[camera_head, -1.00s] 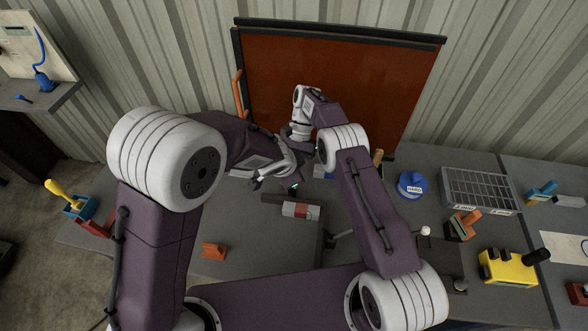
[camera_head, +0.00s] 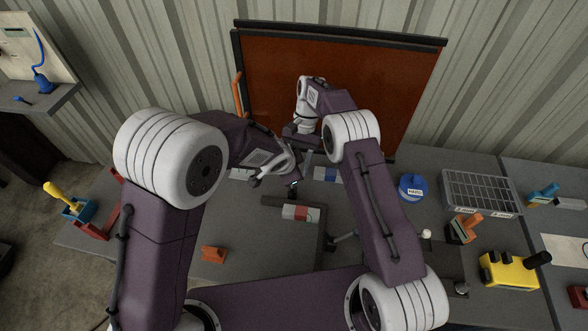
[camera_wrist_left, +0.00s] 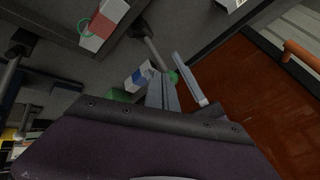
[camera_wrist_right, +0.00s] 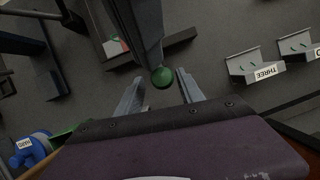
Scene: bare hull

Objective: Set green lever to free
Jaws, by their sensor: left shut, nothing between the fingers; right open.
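The green lever shows its round green knob (camera_wrist_right: 162,77) in the right wrist view, and the knob (camera_wrist_left: 172,77) on a grey shaft in the left wrist view. A red-and-white plate (camera_head: 299,213) and a blue-and-white plate (camera_head: 326,174) lie on the bench near it; their lettering is unreadable. My right gripper (camera_wrist_right: 160,74) is open, with the knob between or just beyond its fingertips; contact cannot be told. My left gripper (camera_wrist_left: 162,84) is shut and empty, its tips close beside the knob. The wrists partly hide the lever in the head view.
An orange-handled cabinet (camera_head: 400,75) stands behind the bench. An orange lever (camera_head: 213,253) lies at the front left. A blue can (camera_head: 411,188), a wire rack (camera_head: 480,190) and a yellow box (camera_head: 508,269) stand on the right. Both arms are close together.

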